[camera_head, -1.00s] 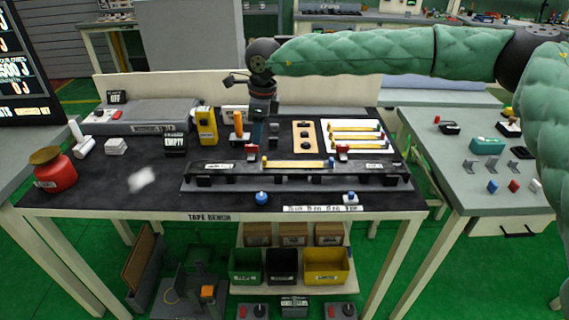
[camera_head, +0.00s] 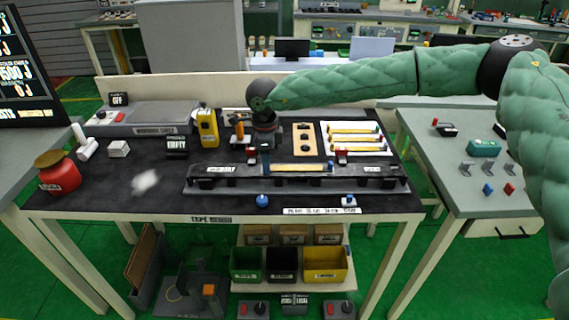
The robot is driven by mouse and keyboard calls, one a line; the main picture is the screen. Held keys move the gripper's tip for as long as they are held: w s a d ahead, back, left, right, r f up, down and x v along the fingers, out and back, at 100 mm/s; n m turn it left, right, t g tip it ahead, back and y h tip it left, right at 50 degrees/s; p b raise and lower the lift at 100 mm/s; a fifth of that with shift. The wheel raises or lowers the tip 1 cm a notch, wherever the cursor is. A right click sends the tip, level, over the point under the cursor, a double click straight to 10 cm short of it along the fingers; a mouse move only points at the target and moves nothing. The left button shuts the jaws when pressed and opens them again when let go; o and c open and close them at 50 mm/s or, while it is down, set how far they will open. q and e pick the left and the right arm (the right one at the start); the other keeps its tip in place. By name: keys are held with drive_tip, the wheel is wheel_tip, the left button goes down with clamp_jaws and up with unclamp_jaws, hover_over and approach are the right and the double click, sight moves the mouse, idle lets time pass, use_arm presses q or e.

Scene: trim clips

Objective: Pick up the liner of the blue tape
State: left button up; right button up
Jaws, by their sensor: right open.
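A pale yellow strip (camera_head: 300,168) lies along the top of the long black fixture (camera_head: 375,184). A small blue end shows at its right; I cannot make out a separate liner on it. My right gripper (camera_head: 265,158) comes in from the right under a green padded sleeve. Several similar yellow strips with coloured ends lie on a white sheet (camera_head: 357,149) behind the fixture. My left gripper is not in view.
A yellow device (camera_head: 207,127) and a black EMPTY box (camera_head: 177,146) stand behind left. A red pot (camera_head: 57,173) is far left. The front left of the black table (camera_head: 110,193) is mostly clear.

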drive_tip(key=shift+f, duration=0.2)
clamp_jaws()
drive_tip(key=shift+r, duration=0.1)
